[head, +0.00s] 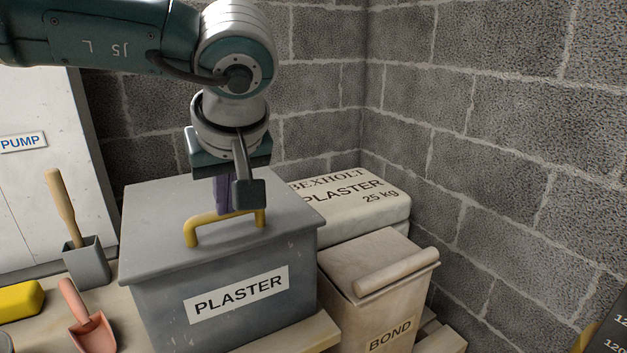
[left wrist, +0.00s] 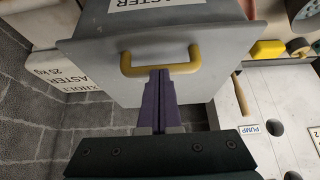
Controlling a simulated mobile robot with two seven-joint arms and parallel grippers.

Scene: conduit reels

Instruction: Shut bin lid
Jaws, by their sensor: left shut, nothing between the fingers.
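The grey bin (head: 160,307) has a label reading PLASTER and stands on a light wooden surface. Its grey lid (head: 150,225) lies flat over the top, with a yellow handle (head: 190,230) on it. My left gripper (head: 235,205) points down at the handle from above, its purple fingers together and empty. In the left wrist view the shut fingers (left wrist: 160,78) reach the middle of the yellow handle (left wrist: 126,62), by the lid (left wrist: 90,50). Whether they touch the handle I cannot tell. My right gripper is not in view.
A BEXHOLT plaster sack (head: 355,205) lies behind the bin, and a BOND bag (head: 370,290) stands to its right. A pink scoop (head: 90,332), a yellow sponge-like block (head: 20,300) and a grey holder (head: 87,265) with a wooden handle are at left. Block walls (head: 480,130) close the corner.

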